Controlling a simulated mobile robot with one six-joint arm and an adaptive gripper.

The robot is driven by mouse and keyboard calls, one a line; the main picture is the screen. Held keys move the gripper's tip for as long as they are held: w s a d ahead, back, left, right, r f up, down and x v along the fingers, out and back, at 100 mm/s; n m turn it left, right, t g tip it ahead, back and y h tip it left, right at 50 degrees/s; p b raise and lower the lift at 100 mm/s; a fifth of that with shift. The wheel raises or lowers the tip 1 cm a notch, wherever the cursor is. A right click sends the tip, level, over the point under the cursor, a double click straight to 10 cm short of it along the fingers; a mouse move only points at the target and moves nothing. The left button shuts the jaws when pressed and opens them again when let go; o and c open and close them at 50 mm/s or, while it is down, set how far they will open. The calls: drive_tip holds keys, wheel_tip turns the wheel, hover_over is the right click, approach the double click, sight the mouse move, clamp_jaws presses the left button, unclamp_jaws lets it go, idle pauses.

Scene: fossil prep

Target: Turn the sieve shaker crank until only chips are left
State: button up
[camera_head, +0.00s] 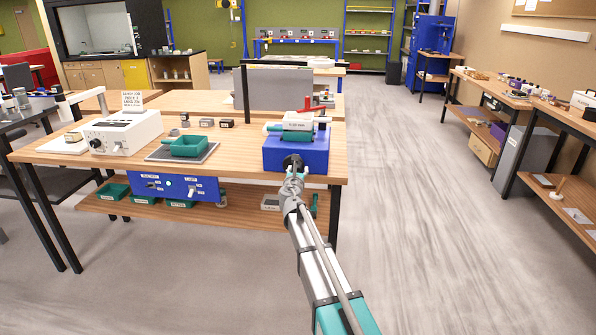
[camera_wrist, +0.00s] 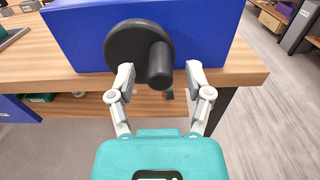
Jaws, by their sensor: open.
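The sieve shaker is a blue box (camera_head: 280,158) at the right end of the wooden bench, with a labelled pale and green sieve (camera_head: 298,124) on top. In the wrist view its blue front face (camera_wrist: 85,40) fills the top. The black crank disc (camera_wrist: 125,45) sits on that face, and its round black handle (camera_wrist: 160,66) sticks out toward me at the disc's lower right. My gripper (camera_wrist: 160,72) is open, one finger on each side of the handle, with visible gaps. In the head view my gripper (camera_head: 292,162) covers the crank. The sieve's contents cannot be made out.
The floor to the right (camera_head: 420,200) is clear.

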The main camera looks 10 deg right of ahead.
drive_tip(key=shift+w, duration=0.1)
clamp_jaws()
idle(0.3)
drive_tip(key=shift+f+m, duration=0.1)
drive_tip(key=shift+m, duration=0.2)
drive_tip(key=m, duration=0.3)
drive_tip(key=f+m+b, duration=0.1)
drive_tip(key=m, duration=0.1)
drive_tip(key=shift+d+f+m+b, duration=0.2)
drive_tip(key=shift+m+b, duration=0.1)
drive_tip(key=shift+m, duration=0.1)
drive_tip(key=shift+w+a+f+m+b, duration=0.25)
drive_tip(key=shift+a+m, duration=0.45)
drive_tip(key=shift+m, duration=3.25)
drive_tip(key=shift+w+a+f+m+b, duration=0.1)
drive_tip(key=shift+a+f+m+b, duration=0.45)
drive_tip(key=shift+m, duration=3.35)
drive_tip(key=shift+w+a+f+m+b, duration=0.15)
drive_tip(key=shift+a+m, duration=0.7)
drive_tip(key=shift+m, duration=3.1)
